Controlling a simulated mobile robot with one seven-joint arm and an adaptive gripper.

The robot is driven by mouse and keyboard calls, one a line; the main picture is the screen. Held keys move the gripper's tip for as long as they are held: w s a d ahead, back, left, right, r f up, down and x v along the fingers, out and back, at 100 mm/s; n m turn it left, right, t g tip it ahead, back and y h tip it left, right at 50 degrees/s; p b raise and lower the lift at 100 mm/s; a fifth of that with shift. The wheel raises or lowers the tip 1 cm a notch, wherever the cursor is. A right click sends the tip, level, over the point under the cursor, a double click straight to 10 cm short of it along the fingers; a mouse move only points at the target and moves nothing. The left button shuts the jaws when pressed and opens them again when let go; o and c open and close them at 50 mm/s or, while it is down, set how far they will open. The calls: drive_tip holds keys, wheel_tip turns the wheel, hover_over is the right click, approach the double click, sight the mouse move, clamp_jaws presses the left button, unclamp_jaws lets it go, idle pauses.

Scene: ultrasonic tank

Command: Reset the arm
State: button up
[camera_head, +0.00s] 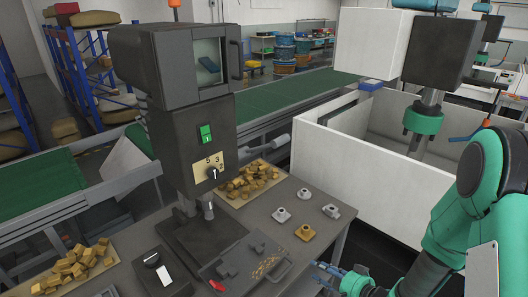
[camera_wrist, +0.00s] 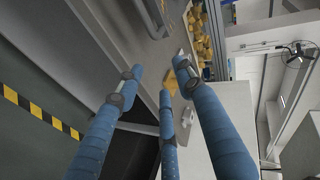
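My green arm (camera_head: 455,225) reaches in from the right side of the head view, bent downward. My gripper (camera_head: 328,275), with blue fingers, is low in the head view, at the right front edge of the grey worktable (camera_head: 325,222). In the wrist view my gripper (camera_wrist: 160,82) shows three blue fingers spread apart with nothing between them. It is open and empty. The gripper's palm and the lower arm are partly cut off by the bottom of the head view.
A dark machine (camera_head: 180,125) with a green switch stands on the worktable. Several small metal parts (camera_head: 304,232) and heaps of brown blocks (camera_head: 247,182) lie there. A white-walled tank (camera_head: 330,165) stands behind the gripper. A green conveyor (camera_head: 285,92) runs behind.

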drive_tip(key=w+d+r+n+h, duration=0.1)
drive_tip(key=w+d+r+h, duration=0.1)
drive_tip(key=d+r+h, duration=0.3)
drive_tip(key=w+d+r+n+h, duration=0.1)
drive_tip(key=w+d+r, duration=0.2)
drive_tip(key=r, duration=0.3)
drive_tip(key=s+d+r+n+g+h, duration=0.1)
drive_tip(key=s+d+r+h, duration=0.2)
drive_tip(key=r, duration=0.7)
drive_tip(key=s+a+r+n+g, duration=0.1)
drive_tip(key=s+a+r, duration=0.2)
drive_tip(key=s, duration=0.6)
drive_tip(key=s+a+r+n+g+y, duration=0.1)
drive_tip(key=s+a+r, duration=0.2)
drive_tip(key=s+r, duration=0.3)
drive_tip(key=s+a+r+n+g, duration=0.1)
drive_tip(key=s+a+r, duration=0.3)
drive_tip(key=s, duration=0.7)
drive_tip(key=shift+s+r+g, duration=0.15)
drive_tip(key=shift+s+g, duration=0.2)
drive_tip(key=shift+g, duration=0.15)
